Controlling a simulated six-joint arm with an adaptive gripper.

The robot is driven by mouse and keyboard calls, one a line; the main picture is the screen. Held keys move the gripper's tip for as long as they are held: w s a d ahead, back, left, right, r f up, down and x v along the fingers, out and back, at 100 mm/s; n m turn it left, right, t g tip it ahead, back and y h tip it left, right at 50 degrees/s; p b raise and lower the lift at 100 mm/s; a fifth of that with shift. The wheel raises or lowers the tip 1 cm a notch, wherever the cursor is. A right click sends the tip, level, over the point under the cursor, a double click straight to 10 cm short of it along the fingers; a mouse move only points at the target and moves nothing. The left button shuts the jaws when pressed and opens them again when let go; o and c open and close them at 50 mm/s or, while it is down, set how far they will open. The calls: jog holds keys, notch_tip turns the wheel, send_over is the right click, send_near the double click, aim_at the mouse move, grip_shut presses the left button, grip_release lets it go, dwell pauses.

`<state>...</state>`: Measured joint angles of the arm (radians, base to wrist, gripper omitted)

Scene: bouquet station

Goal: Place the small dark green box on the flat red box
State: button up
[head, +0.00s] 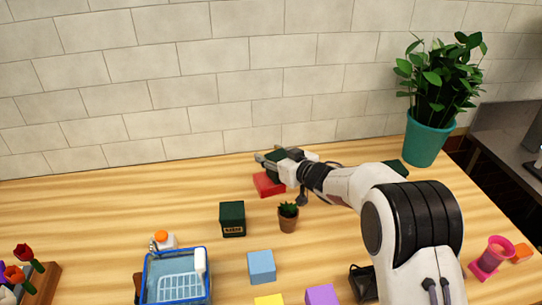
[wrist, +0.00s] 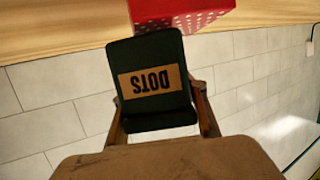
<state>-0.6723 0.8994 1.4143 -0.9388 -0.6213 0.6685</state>
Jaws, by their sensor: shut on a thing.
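My gripper (head: 270,159) is shut on a small dark green box (wrist: 150,58) with a tan "DOTS" label. In the wrist view, one finger lies on each side of the box. In the head view, the gripper is at the back of the table, just above and behind the flat red box (head: 267,185), and mostly hides the green box. The red box also shows at the top of the wrist view (wrist: 180,17), with white dots on its side. The green box overlaps its edge there; I cannot tell whether they touch.
A larger dark green box (head: 232,218) and a potted succulent (head: 288,218) stand in front of the red box. A blue basket (head: 178,275) and a light blue block (head: 261,267) are nearer. The brick wall (head: 180,80) is close behind. A big potted plant (head: 429,138) stands right.

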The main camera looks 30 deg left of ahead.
jog(key=shift+f, duration=0.3)
jog(key=o, duration=1.2)
jog(key=shift+c, duration=0.2)
jog(key=shift+r, duration=0.15)
jog(key=v, duration=1.2)
